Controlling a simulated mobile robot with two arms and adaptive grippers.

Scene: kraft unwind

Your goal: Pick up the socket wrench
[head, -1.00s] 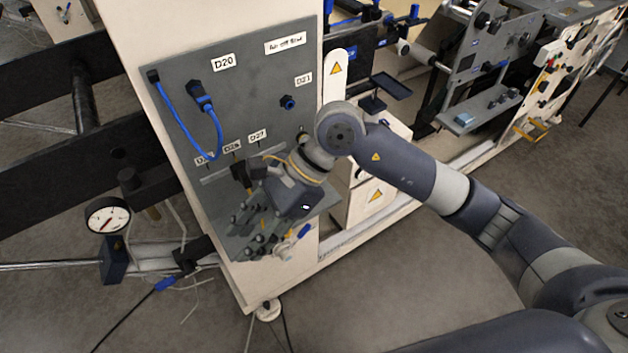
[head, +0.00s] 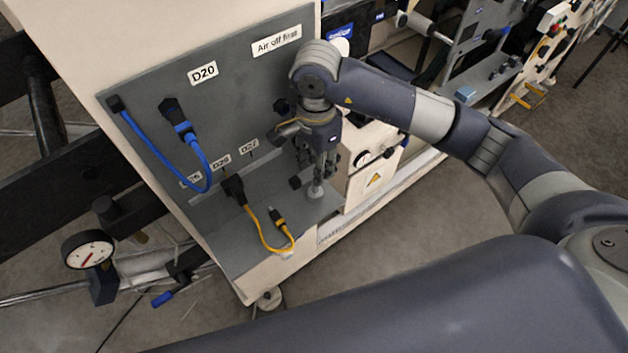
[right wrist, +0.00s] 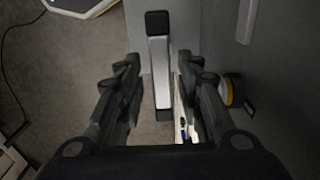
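My right gripper (head: 316,172) is over the right end of the grey panel's lower ledge, its fingers pointing down. In the right wrist view its two fingers (right wrist: 157,72) stand apart. A silver bar with black ends (right wrist: 159,65) shows in the gap between them, with room on both sides. It may be the socket wrench, but I cannot tell for sure. In the head view a small light grey round piece (head: 316,191) shows just under the fingertips, and the gripper hides most of what is there. My left gripper is not in view.
The upright grey panel (head: 235,110) carries a blue cable (head: 150,143) and labels. A yellow cable (head: 263,232) with black connectors hangs over the ledge (head: 222,248). A dial gauge (head: 88,249) is at the left. A white cabinet (head: 372,150) stands right of the ledge.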

